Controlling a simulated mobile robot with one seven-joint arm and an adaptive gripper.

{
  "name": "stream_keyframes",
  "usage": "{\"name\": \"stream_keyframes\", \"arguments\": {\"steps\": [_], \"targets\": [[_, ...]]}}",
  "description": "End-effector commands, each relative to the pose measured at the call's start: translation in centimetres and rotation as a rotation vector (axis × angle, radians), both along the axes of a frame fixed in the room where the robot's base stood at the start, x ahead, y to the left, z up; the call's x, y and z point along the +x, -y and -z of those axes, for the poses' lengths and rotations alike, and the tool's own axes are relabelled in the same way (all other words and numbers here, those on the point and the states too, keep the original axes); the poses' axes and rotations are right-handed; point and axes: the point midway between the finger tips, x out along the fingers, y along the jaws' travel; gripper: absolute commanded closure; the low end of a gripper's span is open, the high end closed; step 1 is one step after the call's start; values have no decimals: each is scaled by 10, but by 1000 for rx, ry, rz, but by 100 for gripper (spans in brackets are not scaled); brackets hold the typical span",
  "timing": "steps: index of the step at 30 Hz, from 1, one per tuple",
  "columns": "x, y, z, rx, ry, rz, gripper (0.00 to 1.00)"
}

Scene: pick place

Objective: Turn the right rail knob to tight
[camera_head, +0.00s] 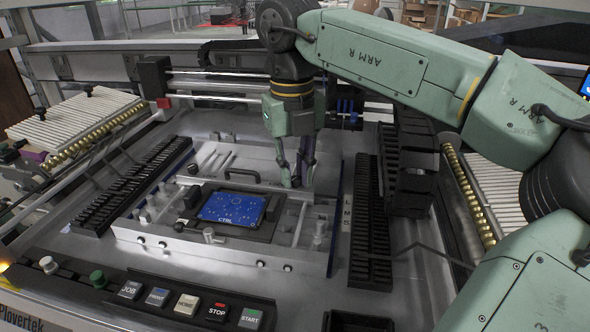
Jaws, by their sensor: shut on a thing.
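My gripper (299,182) points down at the back right of the metal fixture (160,236). Its fingers are shut on the right rail knob, low over the fixture's right rail. The fingers hide most of the knob, so its turn position cannot be made out. The letters L, M, S (347,208) stand on a strip just right of the rail. A blue circuit board marked CTRL (233,208) lies in a dark holder on the fixture, left of my gripper.
A black slotted rack (370,225) stands right of the fixture, and another (130,187) stands left. A metal post (318,231) rises at the fixture's front right. Push buttons (188,304) line the front edge. A dark cable chain (412,165) hangs at right.

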Motion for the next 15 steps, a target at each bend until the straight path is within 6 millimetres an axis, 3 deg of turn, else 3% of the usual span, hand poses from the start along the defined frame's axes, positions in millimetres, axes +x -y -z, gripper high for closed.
{"name": "stream_keyframes", "arguments": {"steps": [8, 9, 15], "targets": [[0, 0, -1, 0, -1, 0, 100], [0, 0, 0, 0, -1, 0, 83], [0, 0, 0, -1, 0, 0, 70]]}}
